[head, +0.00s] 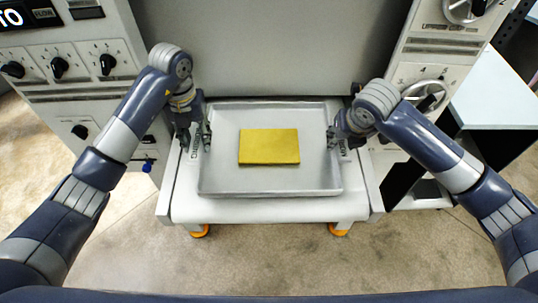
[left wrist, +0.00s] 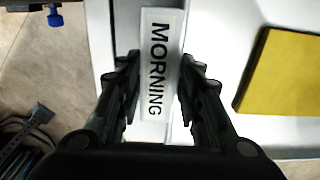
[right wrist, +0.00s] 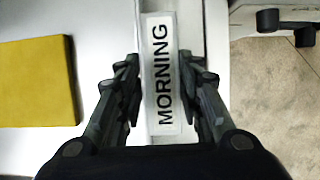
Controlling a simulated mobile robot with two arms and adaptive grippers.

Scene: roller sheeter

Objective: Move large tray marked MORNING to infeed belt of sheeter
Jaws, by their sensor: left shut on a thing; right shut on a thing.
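The large metal tray (head: 220,178) is over the white infeed belt (head: 265,210) at the front of the sheeter. Whether it rests on the belt or hangs just above it, I cannot tell. A flat yellow slab (head: 269,147) lies in the tray; part of it shows in both wrist views. My left gripper (head: 195,138) is shut on the tray's left side, with its fingers either side of a label reading MORNING (left wrist: 160,65). My right gripper (head: 338,138) is shut on the right side, where another MORNING label (right wrist: 162,75) shows between the fingers.
The sheeter's grey panel (head: 260,45) stands behind the tray. Control panels with black knobs (head: 60,67) flank it on the left, and handwheels (head: 425,95) on the right. A blue knob (head: 148,165) is near my left forearm. Orange-footed legs (head: 200,231) stand below the belt.

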